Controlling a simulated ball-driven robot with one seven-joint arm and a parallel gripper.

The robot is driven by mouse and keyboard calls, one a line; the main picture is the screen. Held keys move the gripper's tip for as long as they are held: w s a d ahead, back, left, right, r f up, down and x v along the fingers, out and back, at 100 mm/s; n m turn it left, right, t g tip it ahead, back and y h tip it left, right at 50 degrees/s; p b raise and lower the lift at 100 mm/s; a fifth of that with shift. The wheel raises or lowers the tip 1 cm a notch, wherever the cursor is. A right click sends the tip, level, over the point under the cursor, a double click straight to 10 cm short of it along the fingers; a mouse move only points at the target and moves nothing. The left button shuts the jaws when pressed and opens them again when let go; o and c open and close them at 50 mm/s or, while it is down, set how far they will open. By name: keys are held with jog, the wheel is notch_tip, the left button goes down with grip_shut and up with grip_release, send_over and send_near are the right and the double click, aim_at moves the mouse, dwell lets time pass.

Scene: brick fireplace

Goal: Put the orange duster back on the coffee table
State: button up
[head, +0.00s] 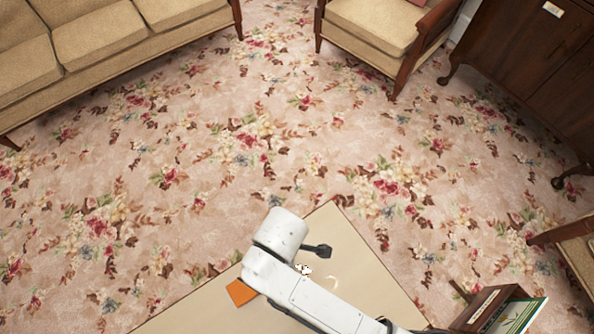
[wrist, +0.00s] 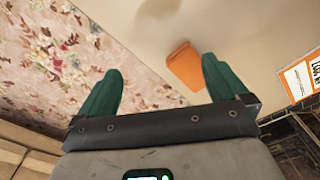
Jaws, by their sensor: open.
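An orange block-like thing, which I take for the duster (head: 240,292), lies on the beige top of the coffee table (head: 185,312), near its left edge. My arm covers part of it in the head view. In the wrist view the orange duster (wrist: 185,67) shows whole or nearly so, beyond my fingertips and nearer the right finger. My gripper (wrist: 160,72) has two green fingers spread wide apart, with nothing held between them. The gap between the fingers and the duster cannot be judged exactly. The gripper's fingers are not clearly visible in the head view.
A box with booklets (head: 492,307) stands at the right of the table. A small black-and-white item (head: 303,269) lies beside my arm. A sofa (head: 100,45), an armchair (head: 375,25) and a dark cabinet (head: 535,70) surround open floral carpet (head: 210,150).

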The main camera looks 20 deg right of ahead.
jog(key=s+d+r+m, duration=0.2)
jog(key=d+m, duration=0.3)
jog(key=d, duration=0.3)
jog(key=s+d+r+m+p, duration=0.1)
jog(key=s+d+r+m, duration=0.2)
jog(key=d, duration=0.5)
jog(key=s+d+r+m+t, duration=0.1)
jog(key=s+d+r+m, duration=0.2)
jog(key=d+m, duration=0.3)
jog(key=shift+d+r+m+h, duration=0.4)
jog(key=shift+d+r, duration=0.35)
jog(key=shift+d, duration=0.7)
jog(key=shift+s, duration=0.1)
